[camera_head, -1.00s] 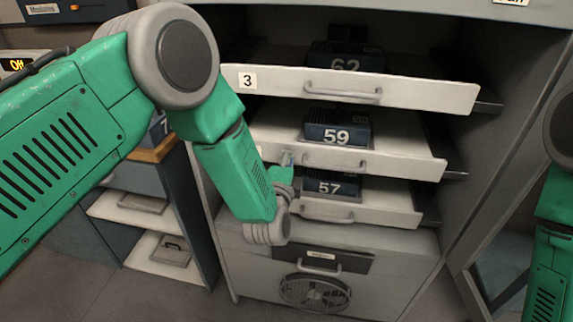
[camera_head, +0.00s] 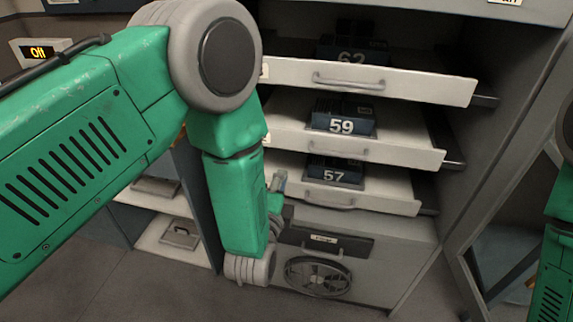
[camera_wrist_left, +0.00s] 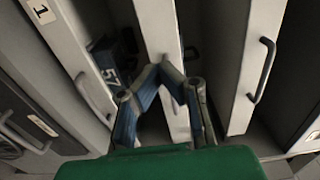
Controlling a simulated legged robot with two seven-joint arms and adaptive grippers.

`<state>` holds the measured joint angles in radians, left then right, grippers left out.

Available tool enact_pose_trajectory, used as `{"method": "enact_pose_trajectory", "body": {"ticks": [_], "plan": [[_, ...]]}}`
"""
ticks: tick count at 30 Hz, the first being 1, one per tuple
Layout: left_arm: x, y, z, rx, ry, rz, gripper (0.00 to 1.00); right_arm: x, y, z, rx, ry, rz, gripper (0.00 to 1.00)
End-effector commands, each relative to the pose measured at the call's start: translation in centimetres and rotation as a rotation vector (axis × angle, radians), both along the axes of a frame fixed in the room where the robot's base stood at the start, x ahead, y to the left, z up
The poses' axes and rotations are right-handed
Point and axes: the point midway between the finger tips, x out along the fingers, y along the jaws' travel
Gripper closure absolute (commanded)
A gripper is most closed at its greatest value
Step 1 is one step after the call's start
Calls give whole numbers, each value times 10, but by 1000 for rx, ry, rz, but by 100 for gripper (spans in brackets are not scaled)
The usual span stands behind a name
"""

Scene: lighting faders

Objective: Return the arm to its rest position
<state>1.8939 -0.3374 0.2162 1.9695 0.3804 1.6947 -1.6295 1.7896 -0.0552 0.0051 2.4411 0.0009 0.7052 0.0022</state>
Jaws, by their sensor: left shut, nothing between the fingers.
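My left arm (camera_head: 228,150) comes in from the left, its forearm hanging down in front of the cabinet's left side. My left gripper (camera_head: 279,180) is small and partly hidden behind the wrist in the head view, beside the lowest pulled-out drawer (camera_head: 385,200). In the left wrist view the gripper (camera_wrist_left: 166,66) shows closed fingertips with nothing between them, in front of the drawer fronts. I cannot tell whether it touches a drawer. Part of my right arm (camera_head: 555,250) shows at the right edge; its gripper is out of view.
Above are a middle drawer (camera_head: 412,153) and a top drawer (camera_head: 430,86), also pulled out. Dark modules marked 62 (camera_head: 352,56), 59 (camera_head: 341,122) and 57 (camera_head: 335,173) sit in them. A fan panel (camera_head: 318,277) is below. Floor (camera_head: 75,270) at lower left looks clear.

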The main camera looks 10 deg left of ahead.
Motion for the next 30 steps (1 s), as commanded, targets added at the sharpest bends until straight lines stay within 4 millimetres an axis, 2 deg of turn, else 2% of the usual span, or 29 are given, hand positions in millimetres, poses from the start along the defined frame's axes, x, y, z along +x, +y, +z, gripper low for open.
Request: {"method": "enact_pose_trajectory", "body": {"ticks": [8, 11, 14, 17, 18, 20, 21, 24, 27, 30], "plan": [[-12, 0, -3, -9, 11, -1, 100, 0, 0, 1, 0, 0, -1, 60], [-18, 11, -20, -82, 92, -1, 100, 0, 0, 1, -1, 0, -1, 60], [-39, 34, -59, -250, 274, 23, 100, 0, 0, 1, -1, 0, -1, 60], [-80, 66, -108, -487, 525, 118, 100, 0, 0, 1, -1, 0, -1, 60], [-102, 78, -127, -585, 628, 182, 100, 0, 0, 1, 0, 0, -1, 60], [-139, 95, -150, -724, 771, 300, 100, 0, 0, 1, 0, 0, -1, 60], [-164, 105, -162, -808, 855, 389, 100, 0, 0, 1, 0, 0, -1, 60], [-227, 125, -182, -977, 1021, 631, 100, 0, 0, 1, 0, 0, 0, 60], [-279, 139, -188, -1089, 1123, 856, 100, 0, 0, 1, 0, 0, -1, 60], [-314, 146, -188, -1149, 1175, 1020, 100, 0, 0, 1, 0, 0, -1, 60]]}}
